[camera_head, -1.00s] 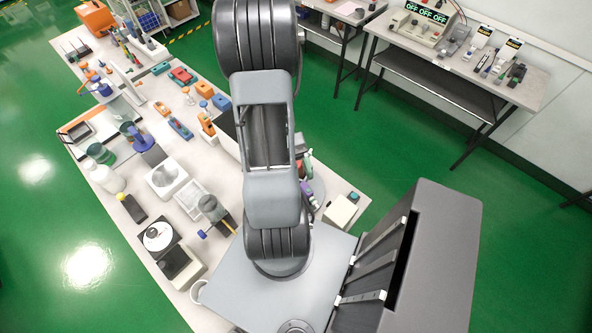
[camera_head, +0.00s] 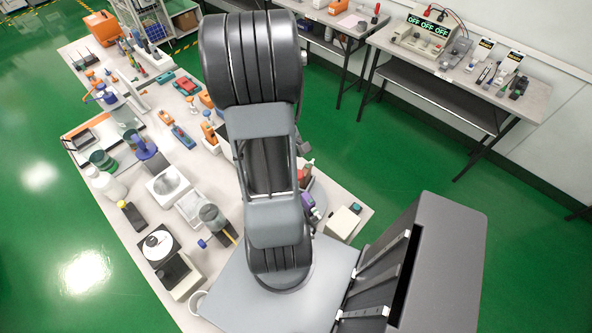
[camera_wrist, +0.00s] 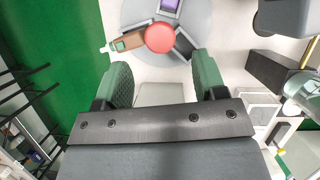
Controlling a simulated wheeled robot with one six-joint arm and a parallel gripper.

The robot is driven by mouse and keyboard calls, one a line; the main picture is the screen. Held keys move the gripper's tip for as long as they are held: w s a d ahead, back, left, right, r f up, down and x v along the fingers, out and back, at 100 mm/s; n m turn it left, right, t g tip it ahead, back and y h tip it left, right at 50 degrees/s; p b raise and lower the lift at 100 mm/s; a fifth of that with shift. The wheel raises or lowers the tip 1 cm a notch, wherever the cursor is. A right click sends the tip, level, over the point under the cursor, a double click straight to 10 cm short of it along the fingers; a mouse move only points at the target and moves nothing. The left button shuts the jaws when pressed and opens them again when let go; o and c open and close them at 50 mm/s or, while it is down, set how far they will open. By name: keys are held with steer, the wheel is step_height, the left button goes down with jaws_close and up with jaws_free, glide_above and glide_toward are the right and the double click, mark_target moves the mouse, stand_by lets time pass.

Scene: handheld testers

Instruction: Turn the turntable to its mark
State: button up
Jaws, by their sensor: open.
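The turntable (camera_wrist: 196,18) is a grey round disc at the top of the wrist view, partly cut off by the frame edge. A red round knob (camera_wrist: 159,37) sits at its middle. Around the knob lie an orange-brown tester (camera_wrist: 126,42), a purple-screened device (camera_wrist: 170,5) and a dark device (camera_wrist: 185,43). My gripper (camera_wrist: 162,78) is open and empty, its green fingers apart, just short of the disc's near edge in the picture. In the head view my arm hides most of the turntable. I cannot make out the mark.
A pale box with a green button (camera_head: 342,222) stands at the bench's right edge. Bowls, trays, bottles and a dark-framed disc device (camera_head: 158,245) crowd the bench (camera_head: 185,210) left of my arm. A second table (camera_head: 520,95) stands beyond a green floor aisle.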

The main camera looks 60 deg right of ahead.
steer(key=shift+x, duration=2.75)
steer(key=shift+c, duration=0.2)
jaws_close()
steer(key=shift+w, duration=0.1)
